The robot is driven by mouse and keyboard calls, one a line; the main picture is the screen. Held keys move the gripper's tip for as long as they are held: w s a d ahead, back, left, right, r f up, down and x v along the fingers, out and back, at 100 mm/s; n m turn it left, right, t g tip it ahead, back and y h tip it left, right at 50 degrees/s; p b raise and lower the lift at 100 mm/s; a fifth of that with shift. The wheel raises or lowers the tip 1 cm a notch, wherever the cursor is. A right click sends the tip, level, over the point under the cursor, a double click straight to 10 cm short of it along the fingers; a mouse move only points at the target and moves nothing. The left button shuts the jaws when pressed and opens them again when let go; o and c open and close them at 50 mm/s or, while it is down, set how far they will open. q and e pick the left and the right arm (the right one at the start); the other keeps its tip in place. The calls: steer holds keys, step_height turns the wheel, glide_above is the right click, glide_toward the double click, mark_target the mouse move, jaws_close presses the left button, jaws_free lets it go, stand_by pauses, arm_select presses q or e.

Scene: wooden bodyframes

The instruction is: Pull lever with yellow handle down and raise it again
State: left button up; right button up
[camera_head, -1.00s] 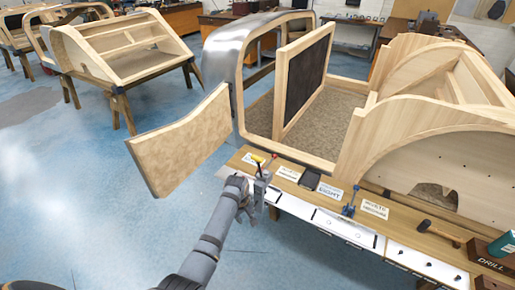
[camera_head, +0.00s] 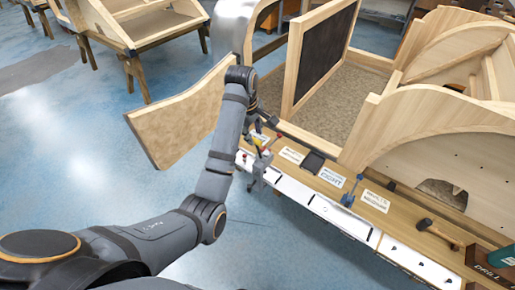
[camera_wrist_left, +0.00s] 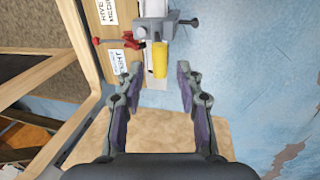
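The lever's yellow handle (camera_head: 257,142) sticks up from a grey clamp-like tool (camera_head: 261,166) at the left end of the workbench. A second, red handle (camera_head: 273,142) is beside it. In the left wrist view the yellow handle (camera_wrist_left: 160,59) is at upper centre, with the red handle (camera_wrist_left: 109,41) to its left. My left gripper (camera_wrist_left: 158,72) is open, its fingertips on either side of the yellow handle's near end, with visible gaps. In the head view my left gripper (camera_head: 254,123) is just above the handle and partly hidden by my wrist. My right gripper is not in view.
The workbench (camera_head: 405,227) holds label cards, a blue tool (camera_head: 352,191), a hammer (camera_head: 438,233) and a drill box (camera_head: 490,266). The wooden bodyframe (camera_head: 425,120) stands behind it. Its open door panel (camera_head: 180,118) is close to the left of my arm.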

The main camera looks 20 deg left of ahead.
mark_target(257, 147)
arm_select(q)
steer(key=b+x, duration=0.3)
steer(key=x, duration=0.1)
steer(key=shift+s+f, duration=0.1)
steer(key=shift+f, duration=0.15)
steer(key=shift+w+d+f+b, duration=0.1)
steer(key=shift+w+f+b, duration=0.3)
steer(key=shift+f, duration=0.45)
steer(key=shift+p+x, duration=0.35)
steer(key=shift+x, duration=0.9)
steer(key=shift+w+f, duration=0.2)
steer(key=shift+c, duration=0.2)
steer(key=shift+s, duration=0.1)
jaws_close()
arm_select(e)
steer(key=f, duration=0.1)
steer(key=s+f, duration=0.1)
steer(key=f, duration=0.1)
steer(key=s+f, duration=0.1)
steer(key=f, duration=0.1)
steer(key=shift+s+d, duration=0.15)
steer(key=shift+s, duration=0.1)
